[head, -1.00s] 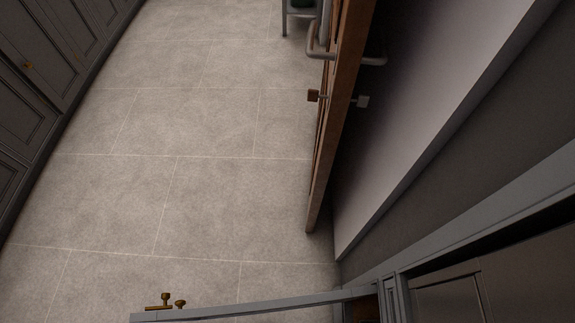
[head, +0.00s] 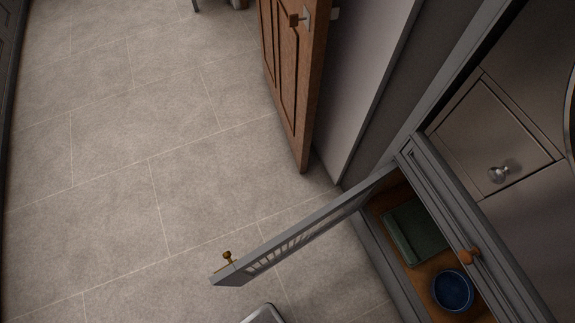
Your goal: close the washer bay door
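A grey cabinet door (head: 310,228) with a slatted panel stands open, reaching out over the floor at the lower middle of the head view; it appears to be the washer bay door. A small brass knob (head: 228,257) sits near its free end. Its hinged end meets the grey cabinet frame (head: 408,160) on the right. Behind it the opening shows a wooden surface with a folded dark green cloth (head: 416,233) and a blue bowl (head: 453,290). My gripper's fingers are not in view. A pale rounded piece at the bottom edge may be part of my arm.
A brown wooden door (head: 295,85) stands open at top centre beside a pale wall. A grey drawer front (head: 490,140) with a silver knob (head: 499,174) is at the right. The tiled floor (head: 130,170) at left is clear.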

